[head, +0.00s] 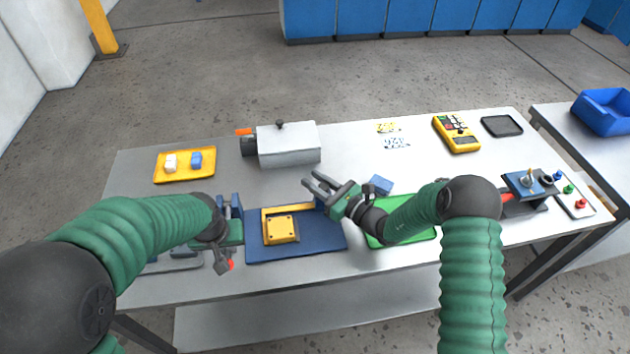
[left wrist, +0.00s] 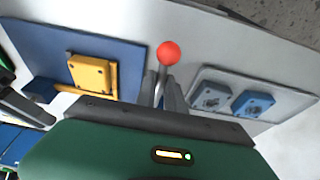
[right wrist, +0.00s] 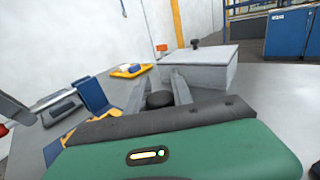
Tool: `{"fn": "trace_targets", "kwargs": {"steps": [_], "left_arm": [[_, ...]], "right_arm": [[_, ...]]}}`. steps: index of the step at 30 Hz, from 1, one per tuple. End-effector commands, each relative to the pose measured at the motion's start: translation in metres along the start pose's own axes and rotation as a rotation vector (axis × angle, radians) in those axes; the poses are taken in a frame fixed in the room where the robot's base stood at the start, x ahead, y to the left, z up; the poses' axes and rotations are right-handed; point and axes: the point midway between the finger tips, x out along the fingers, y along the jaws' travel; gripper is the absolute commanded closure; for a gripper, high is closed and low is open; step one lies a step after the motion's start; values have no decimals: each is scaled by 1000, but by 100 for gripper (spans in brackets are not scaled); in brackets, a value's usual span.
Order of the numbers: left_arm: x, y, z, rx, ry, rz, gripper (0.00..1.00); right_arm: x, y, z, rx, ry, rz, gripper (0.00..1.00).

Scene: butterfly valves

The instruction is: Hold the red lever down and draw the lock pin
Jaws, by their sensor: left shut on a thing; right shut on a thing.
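The red lever shows its red ball (left wrist: 168,53) on a metal rod in the left wrist view; the ball also shows in the head view (head: 230,265). My left gripper (head: 223,262) is shut on the lever's rod, left of the blue base plate (head: 255,252). A yellow block (head: 280,230) sits on the plate. My right gripper (head: 314,185) is shut on a black round knob (right wrist: 160,99), which looks like the lock pin's head, above the plate's far right corner. The pin's shaft is hidden, so I cannot tell whether it is still in its hole.
A grey box (head: 290,146) and a yellow tray (head: 185,165) with two small blocks stand at the back. A green mat (head: 415,236) lies under my right arm.

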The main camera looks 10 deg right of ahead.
Motion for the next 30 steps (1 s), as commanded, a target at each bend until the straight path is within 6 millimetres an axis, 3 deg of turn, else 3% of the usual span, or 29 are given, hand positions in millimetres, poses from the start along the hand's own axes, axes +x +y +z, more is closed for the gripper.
{"fn": "trace_targets", "kwargs": {"steps": [13, 21, 28, 29, 30], "left_arm": [[0, 0, 0, 0, -1, 0, 100], [0, 0, 0, 0, -1, -1, 100], [0, 0, 0, 0, 0, -1, 100], [0, 0, 0, 0, 0, -1, 100], [0, 0, 0, 0, 0, -1, 100]], "right_arm": [[0, -2, 1, -1, 0, -3, 100], [0, -2, 29, -1, -2, -4, 100], [0, -2, 32, -2, -5, -3, 100], [0, -2, 32, -3, -6, -3, 71], [0, -2, 32, -3, -6, -3, 66]]}}
